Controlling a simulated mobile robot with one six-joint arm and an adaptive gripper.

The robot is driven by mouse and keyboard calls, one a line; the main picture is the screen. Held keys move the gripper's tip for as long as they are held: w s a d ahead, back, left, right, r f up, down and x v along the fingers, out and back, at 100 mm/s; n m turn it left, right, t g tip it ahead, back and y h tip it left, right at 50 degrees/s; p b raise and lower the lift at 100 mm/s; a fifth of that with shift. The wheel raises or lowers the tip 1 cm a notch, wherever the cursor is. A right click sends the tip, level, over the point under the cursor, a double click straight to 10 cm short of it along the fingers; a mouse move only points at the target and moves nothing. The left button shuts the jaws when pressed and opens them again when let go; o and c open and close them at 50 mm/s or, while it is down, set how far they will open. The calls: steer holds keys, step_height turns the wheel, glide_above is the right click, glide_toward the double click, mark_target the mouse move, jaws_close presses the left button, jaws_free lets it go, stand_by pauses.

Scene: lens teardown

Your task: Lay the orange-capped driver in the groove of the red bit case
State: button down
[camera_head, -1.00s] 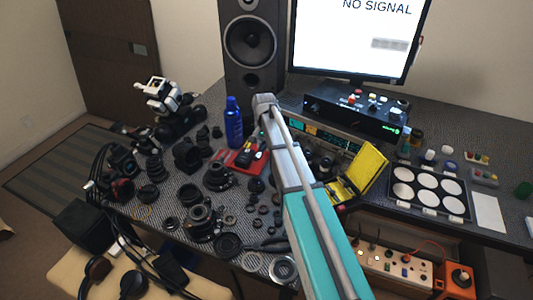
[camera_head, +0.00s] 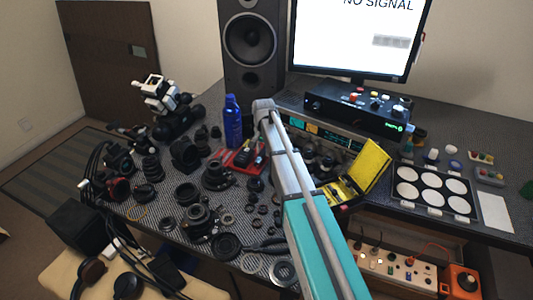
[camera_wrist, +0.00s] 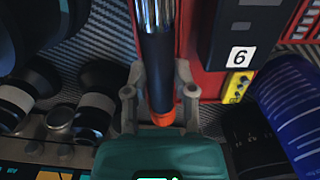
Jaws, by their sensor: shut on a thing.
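The driver (camera_wrist: 158,60) fills the middle of the wrist view, with a black handle, a silver upper part and an orange cap (camera_wrist: 163,118) at the lower end. My gripper (camera_wrist: 159,72) is shut on its handle, one finger on each side. The red bit case (camera_wrist: 205,85) shows behind and to the right of the driver, with a red edge to its left too. The driver lines up over a red strip of the case; I cannot tell whether it touches the groove. In the head view the case (camera_head: 226,157) lies beside the blue bottle, and my arm partly hides the area.
A blue bottle (camera_head: 232,122) stands close behind the case and shows at the right in the wrist view (camera_wrist: 290,115). A black block marked 6 (camera_wrist: 238,35) sits on the case. Several lens parts crowd the left side. A yellow open box (camera_head: 368,168) lies right of my arm.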

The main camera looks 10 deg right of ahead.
mark_target(264, 150)
steer(key=shift+f+b, duration=0.35)
steer(key=c, duration=0.7)
jaws_free()
steer(key=shift+r, duration=0.1)
steer(key=shift+r, duration=0.1)
step_height(264, 150, up, 12)
steer(key=p, duration=1.2)
steer(key=shift+w+d+r+p, duration=0.1)
steer(key=shift+r+p, duration=0.1)
steer(key=shift+p, duration=0.2)
steer(key=s+n, duration=0.2)
steer(key=s, duration=0.7)
steer(key=s+n, duration=0.2)
steer(key=s, duration=0.7)
steer(key=s+d+n, duration=0.1)
steer(key=s+n, duration=0.1)
steer(key=s, duration=0.7)
steer(key=shift+s+n, duration=0.15)
steer(key=shift+n, duration=0.25)
